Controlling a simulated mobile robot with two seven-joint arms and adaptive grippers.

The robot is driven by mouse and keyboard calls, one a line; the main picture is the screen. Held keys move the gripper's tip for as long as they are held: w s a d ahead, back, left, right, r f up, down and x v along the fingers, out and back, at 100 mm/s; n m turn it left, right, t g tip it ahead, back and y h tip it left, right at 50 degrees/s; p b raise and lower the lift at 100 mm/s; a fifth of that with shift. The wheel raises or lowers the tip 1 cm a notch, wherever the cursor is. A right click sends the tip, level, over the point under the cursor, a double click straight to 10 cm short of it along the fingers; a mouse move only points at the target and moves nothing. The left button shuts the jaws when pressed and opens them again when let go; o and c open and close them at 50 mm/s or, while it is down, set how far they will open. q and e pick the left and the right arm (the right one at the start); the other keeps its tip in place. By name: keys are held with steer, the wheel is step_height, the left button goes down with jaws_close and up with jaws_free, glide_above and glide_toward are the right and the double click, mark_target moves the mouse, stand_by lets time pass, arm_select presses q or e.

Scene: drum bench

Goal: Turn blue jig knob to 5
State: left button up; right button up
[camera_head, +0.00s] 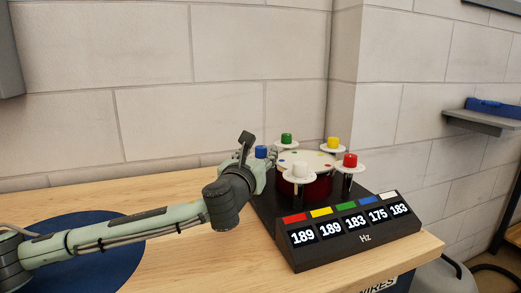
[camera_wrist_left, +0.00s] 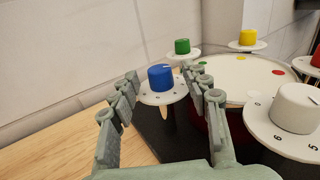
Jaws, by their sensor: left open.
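The blue jig knob (camera_wrist_left: 160,78) stands on a white numbered dial plate (camera_wrist_left: 163,97) at the drum's edge. In the head view the blue knob (camera_head: 261,151) shows just beyond my left gripper (camera_head: 262,160). In the left wrist view my left gripper (camera_wrist_left: 165,92) is open, with one finger to each side of the knob and apart from it. The numbers on its plate are too small to read. The display box (camera_head: 350,233) reads 175 under the blue tab. My right gripper is not in view.
Green (camera_head: 286,138), yellow (camera_head: 333,143), red (camera_head: 350,160) and white (camera_head: 300,169) knobs stand around the drum (camera_head: 307,184). The white knob is close to the right of my left gripper. A dark blue round mat (camera_head: 75,255) lies on the wooden bench (camera_head: 190,262).

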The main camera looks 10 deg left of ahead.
arm_select(q)
steer(key=shift+w, duration=1.45)
steer(key=c, duration=0.9)
jaws_close()
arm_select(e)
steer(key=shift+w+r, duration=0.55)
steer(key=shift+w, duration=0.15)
